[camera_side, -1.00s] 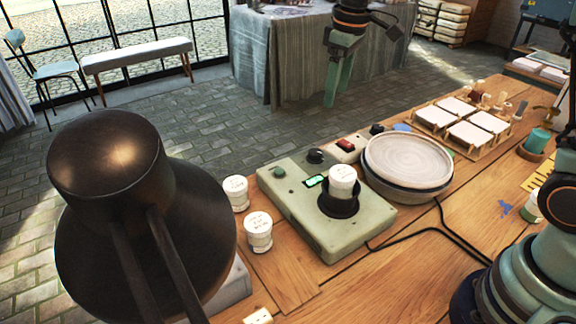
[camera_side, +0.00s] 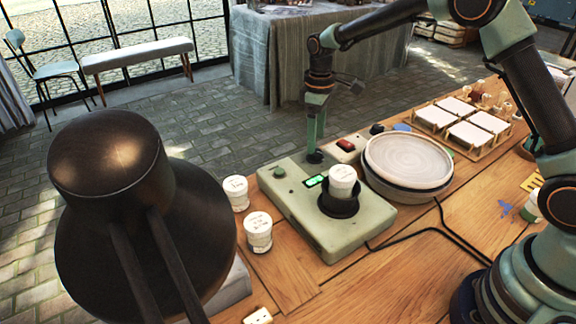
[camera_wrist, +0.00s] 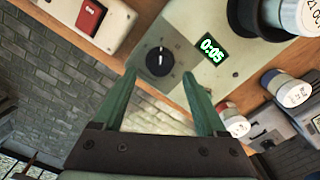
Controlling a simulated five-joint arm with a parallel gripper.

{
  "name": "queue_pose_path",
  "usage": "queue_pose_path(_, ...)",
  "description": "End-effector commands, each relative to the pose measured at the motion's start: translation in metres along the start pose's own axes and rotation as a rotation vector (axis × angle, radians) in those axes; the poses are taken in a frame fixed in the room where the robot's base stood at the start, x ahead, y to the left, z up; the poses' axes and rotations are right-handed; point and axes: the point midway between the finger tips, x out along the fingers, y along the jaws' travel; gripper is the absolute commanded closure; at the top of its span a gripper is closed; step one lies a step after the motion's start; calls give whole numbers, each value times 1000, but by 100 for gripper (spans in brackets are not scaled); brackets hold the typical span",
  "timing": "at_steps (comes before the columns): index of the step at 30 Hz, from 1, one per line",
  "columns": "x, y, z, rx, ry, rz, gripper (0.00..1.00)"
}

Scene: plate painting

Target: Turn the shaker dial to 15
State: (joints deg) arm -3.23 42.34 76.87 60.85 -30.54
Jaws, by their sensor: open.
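The shaker (camera_side: 300,217) is a pale green box on the wooden table, with a white-lidded jar (camera_side: 342,180) in its black holder. Its display (camera_wrist: 211,49) reads 0:05 in green. The black dial (camera_wrist: 159,61) has a white pointer line and sits beside the display; in the side view the dial (camera_side: 315,157) is at the box's far edge, just under my fingers. My gripper (camera_wrist: 163,88) is open and empty, its green fingers pointing toward the dial. In the wrist view the dial lies between and just beyond the fingertips. Contact cannot be told.
A box with a red switch (camera_side: 346,145) stands right beside the shaker, and a round plate on a wheel (camera_side: 408,160) is further right. Two white-lidded jars (camera_side: 258,232) stand left of the shaker. A dark lamp (camera_side: 135,215) fills the left foreground.

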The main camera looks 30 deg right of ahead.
Motion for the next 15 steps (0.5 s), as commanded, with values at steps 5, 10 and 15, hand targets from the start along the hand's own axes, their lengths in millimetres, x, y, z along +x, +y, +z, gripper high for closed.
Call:
queue_pose_path(5,25,0,0,0,-2,-1,26)
queue_pose_path(10,35,0,0,0,0,0,26)
queue_pose_path(15,37,0,0,0,1,1,26)
